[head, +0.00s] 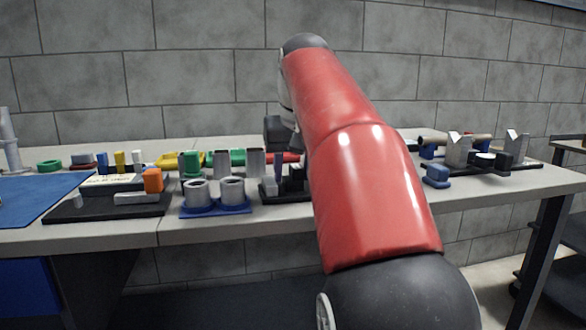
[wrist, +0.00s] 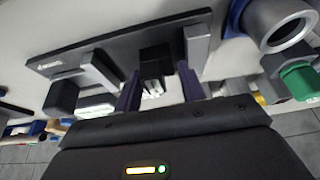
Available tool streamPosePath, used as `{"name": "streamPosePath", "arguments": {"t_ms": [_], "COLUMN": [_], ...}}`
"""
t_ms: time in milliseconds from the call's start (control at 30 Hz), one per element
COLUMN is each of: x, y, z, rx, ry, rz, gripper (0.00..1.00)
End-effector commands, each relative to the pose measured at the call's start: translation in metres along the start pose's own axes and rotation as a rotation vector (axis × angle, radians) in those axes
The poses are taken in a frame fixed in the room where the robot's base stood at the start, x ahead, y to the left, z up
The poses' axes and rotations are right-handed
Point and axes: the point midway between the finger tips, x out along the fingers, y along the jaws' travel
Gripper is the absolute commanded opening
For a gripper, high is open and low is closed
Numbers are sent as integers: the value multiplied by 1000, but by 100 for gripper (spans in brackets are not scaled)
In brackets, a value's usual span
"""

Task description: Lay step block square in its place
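My gripper (wrist: 159,70) reaches over a black base plate (wrist: 105,48), with its two blue-purple fingers set apart. A black block (wrist: 155,56) with pale stepped lines on its near side shows between the fingertips. It looks like the step block, but I cannot be sure. Whether the fingers touch it or only stand around it is unclear. In the head view my gripper (head: 280,168) is over a small black base (head: 285,196) with dark blocks on it, partly hidden by my red arm.
A blue base with two grey rings (head: 215,208) stands left of the black base. Further left is a black tray with an orange block (head: 153,180). The bench's front edge is clear.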

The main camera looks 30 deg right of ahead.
Motion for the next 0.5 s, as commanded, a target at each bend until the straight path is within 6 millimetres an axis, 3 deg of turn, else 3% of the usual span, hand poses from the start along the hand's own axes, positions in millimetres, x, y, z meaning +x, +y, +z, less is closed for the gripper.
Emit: {"name": "streamPosePath", "arguments": {"t_ms": [33, 100, 500], "x": [0, 0, -3], "y": [0, 0, -3], "z": [0, 0, 0], "rx": [0, 0, -4], "ry": [0, 0, -2], "rz": [0, -1, -5], "gripper": [47, 56, 57]}}
